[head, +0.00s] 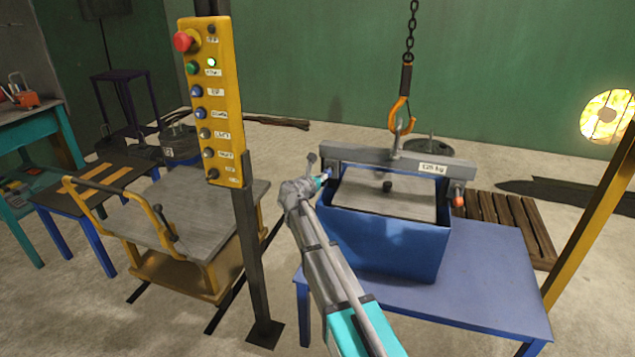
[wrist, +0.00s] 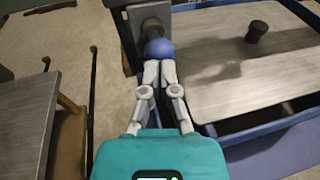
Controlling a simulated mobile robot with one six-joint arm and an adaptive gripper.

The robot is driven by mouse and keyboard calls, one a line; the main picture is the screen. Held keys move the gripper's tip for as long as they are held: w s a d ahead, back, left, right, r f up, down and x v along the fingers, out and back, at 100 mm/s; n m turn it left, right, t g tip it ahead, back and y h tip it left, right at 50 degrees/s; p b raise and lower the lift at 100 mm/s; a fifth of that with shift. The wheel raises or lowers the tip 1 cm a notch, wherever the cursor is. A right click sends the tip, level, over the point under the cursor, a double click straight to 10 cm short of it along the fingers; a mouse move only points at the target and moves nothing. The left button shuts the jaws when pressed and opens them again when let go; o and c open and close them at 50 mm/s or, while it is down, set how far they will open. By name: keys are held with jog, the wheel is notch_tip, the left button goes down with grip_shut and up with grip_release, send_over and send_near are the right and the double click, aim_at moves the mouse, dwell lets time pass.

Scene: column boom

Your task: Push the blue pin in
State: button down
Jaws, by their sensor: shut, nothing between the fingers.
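The blue pin (wrist: 159,50) has a round blue head and sits at the left end of the grey lifting beam. It also shows, small, at that end in the head view (head: 327,173). My gripper (wrist: 160,72) is shut and empty, its fingertips right at the pin's head; I cannot tell whether they touch. In the head view my gripper (head: 320,181) is beside the beam's left end. The grey beam (head: 375,156) lies across the blue box (head: 385,240). An orange-headed pin (head: 458,198) is at the beam's right end. The blue pin's shaft is hidden.
An orange hook (head: 402,110) on a chain is at the beam's middle. The box stands on a blue table (head: 480,270). A yellow button panel (head: 212,100) on a post and a flat cart (head: 190,225) are to the left. A yellow post (head: 590,225) is at right.

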jog(key=shift+w+d, duration=0.1)
jog(key=shift+w, duration=0.1)
jog(key=shift+r+x, duration=0.1)
jog(key=shift+x, duration=0.5)
jog(key=shift+r+x, duration=0.15)
jog(key=shift+x, duration=0.4)
jog(key=shift+w, duration=0.15)
jog(key=p+v, duration=0.2)
jog(key=v, duration=1.2)
jog(key=shift+s+a+p, duration=0.3)
jog(key=shift+s+p, duration=0.05)
jog(key=shift+f, duration=0.1)
dwell(0.6)
